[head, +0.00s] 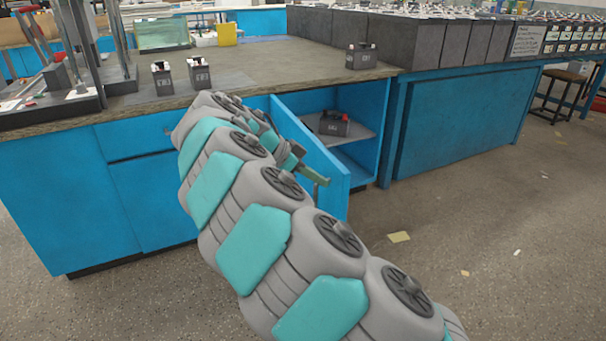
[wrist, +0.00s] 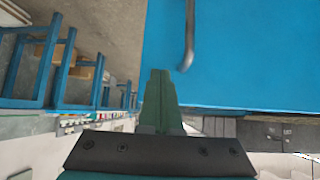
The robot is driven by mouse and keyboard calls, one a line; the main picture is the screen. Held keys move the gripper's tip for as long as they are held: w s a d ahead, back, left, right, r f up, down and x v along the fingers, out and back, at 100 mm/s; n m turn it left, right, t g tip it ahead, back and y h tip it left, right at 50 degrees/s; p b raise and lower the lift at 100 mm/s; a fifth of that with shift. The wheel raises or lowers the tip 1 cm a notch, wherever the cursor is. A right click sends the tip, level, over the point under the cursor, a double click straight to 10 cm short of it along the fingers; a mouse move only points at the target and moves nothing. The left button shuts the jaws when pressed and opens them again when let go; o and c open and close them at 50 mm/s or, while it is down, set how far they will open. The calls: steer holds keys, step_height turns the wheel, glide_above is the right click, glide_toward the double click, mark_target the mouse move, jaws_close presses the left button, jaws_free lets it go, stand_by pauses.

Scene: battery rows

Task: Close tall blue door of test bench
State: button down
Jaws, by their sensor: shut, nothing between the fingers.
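The tall blue door (head: 334,202) of the test bench (head: 70,195) stands open, swung out toward me from the cabinet opening (head: 365,125). My gripper (head: 322,181) is shut and empty, at the door's outer side near its free edge. My arm hides part of the door and its lower hinge side. In the wrist view the blue door (wrist: 250,60) fills the upper right, with a grey bar handle (wrist: 189,45). The shut fingertips (wrist: 160,73) are close to the handle's end there. I cannot tell whether they touch the door.
A dark battery (head: 334,124) lies on the shelf (head: 350,132) inside the cabinet. Batteries (head: 199,73) and (head: 361,56) another battery stand on the benchtop (head: 270,65). A stool (head: 560,92) is at the far right. The floor at right is mostly clear, with paper scraps (head: 399,237).

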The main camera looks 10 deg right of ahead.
steer(key=shift+w+d, duration=0.3)
steer(key=shift+d, duration=0.65)
